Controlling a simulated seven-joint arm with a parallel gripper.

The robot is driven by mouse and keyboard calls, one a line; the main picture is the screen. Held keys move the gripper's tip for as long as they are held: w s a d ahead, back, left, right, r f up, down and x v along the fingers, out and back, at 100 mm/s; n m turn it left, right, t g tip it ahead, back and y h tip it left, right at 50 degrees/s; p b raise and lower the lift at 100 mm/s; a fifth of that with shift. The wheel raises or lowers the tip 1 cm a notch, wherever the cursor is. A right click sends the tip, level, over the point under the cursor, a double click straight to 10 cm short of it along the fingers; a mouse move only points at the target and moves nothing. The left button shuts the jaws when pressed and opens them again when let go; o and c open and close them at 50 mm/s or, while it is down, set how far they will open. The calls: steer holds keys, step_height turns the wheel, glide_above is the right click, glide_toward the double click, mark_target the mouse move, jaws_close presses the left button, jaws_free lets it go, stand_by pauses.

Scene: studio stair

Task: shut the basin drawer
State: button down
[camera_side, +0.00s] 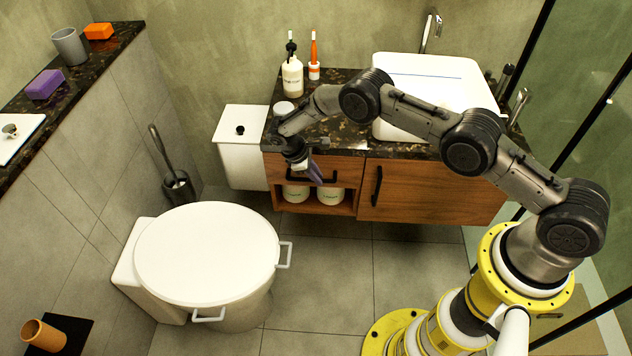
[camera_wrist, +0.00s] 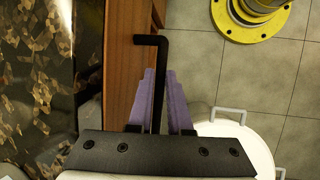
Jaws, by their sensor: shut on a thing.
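The basin drawer (camera_side: 345,166) is the wooden upper-left front of the cabinet under the basin, with a black bar handle (camera_side: 330,180). In the wrist view the drawer front (camera_wrist: 118,50) runs beside the countertop, with a narrow dark strip between them. How far the drawer stands out is hard to tell. My gripper (camera_side: 316,178) is at the drawer front, with its purple fingers on both sides of the handle. In the wrist view my gripper (camera_wrist: 157,75) is shut on the black handle (camera_wrist: 156,62), whose bent end shows beyond the fingertips.
The dark stone countertop (camera_side: 345,140) carries the white basin (camera_side: 430,85), a soap bottle (camera_side: 292,77) and an orange toothbrush in a holder (camera_side: 314,68). A wooden door (camera_side: 430,190) is right of the drawer. The white toilet (camera_side: 205,255) stands front left; tiled floor (camera_side: 325,270) is clear.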

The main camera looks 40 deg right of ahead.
steer(key=c, duration=0.8)
jaws_free()
steer(key=shift+c, duration=0.2)
steer(key=v, duration=1.4)
steer(key=shift+s+a, duration=0.1)
